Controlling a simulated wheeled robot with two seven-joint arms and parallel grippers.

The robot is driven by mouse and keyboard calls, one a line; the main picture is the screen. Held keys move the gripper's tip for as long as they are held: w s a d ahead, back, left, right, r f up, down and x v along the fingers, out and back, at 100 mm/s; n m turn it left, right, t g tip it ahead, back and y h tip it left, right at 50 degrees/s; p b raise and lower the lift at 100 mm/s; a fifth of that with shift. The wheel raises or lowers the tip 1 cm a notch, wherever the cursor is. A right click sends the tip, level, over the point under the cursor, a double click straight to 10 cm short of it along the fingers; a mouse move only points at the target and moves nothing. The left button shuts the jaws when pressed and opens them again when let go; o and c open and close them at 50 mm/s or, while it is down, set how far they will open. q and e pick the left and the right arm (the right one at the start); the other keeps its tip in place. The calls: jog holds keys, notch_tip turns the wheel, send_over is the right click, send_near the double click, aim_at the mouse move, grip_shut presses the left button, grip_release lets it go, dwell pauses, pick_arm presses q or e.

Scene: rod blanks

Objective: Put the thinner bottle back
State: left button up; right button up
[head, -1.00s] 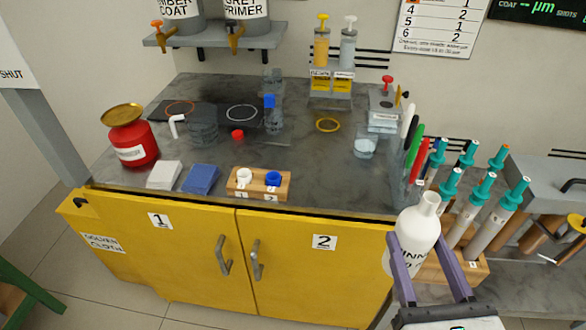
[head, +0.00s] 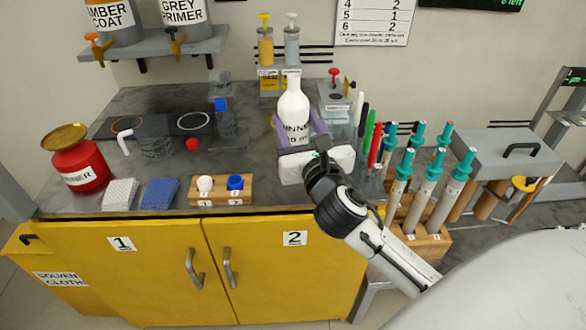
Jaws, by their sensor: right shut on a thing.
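The white thinner bottle (head: 294,108) stands upright in my right gripper (head: 300,138), over the right part of the grey counter (head: 262,172). The purple fingers are shut on its body, one on each side, and its printed label is partly covered. I cannot tell whether its base touches the counter, because the gripper hides it. The yellow ring mark on the counter is hidden behind the bottle and gripper. My left gripper is not in view.
To the right are a grey box (head: 338,103), coloured pens (head: 368,130) and several teal-topped tubes (head: 428,178) in a wooden rack. Two pump bottles (head: 279,45) stand behind.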

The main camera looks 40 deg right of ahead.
aim_at(298, 132)
jog(key=shift+w+d+r+h, duration=0.15)
jog(key=shift+w+d+r, duration=0.25)
jog(key=shift+w+d, duration=0.2)
jog(key=shift+w+d+r+h, duration=0.15)
jog(key=shift+w+d+r, duration=0.3)
jog(key=shift+w, duration=0.15)
jog(key=shift+m, duration=0.3)
notch_tip(298, 132, down, 6)
jog(key=shift+w+d+r+b, duration=0.15)
jog(key=shift+r+b, duration=0.1)
jog(key=shift+b, duration=0.85)
jog(key=shift+f, duration=0.45)
jog(key=shift+f+b, duration=0.75)
jog(key=shift+f, duration=0.8)
jog(key=shift+f, duration=0.2)
jog(key=o, duration=1.4)
jog(key=shift+c, duration=0.2)
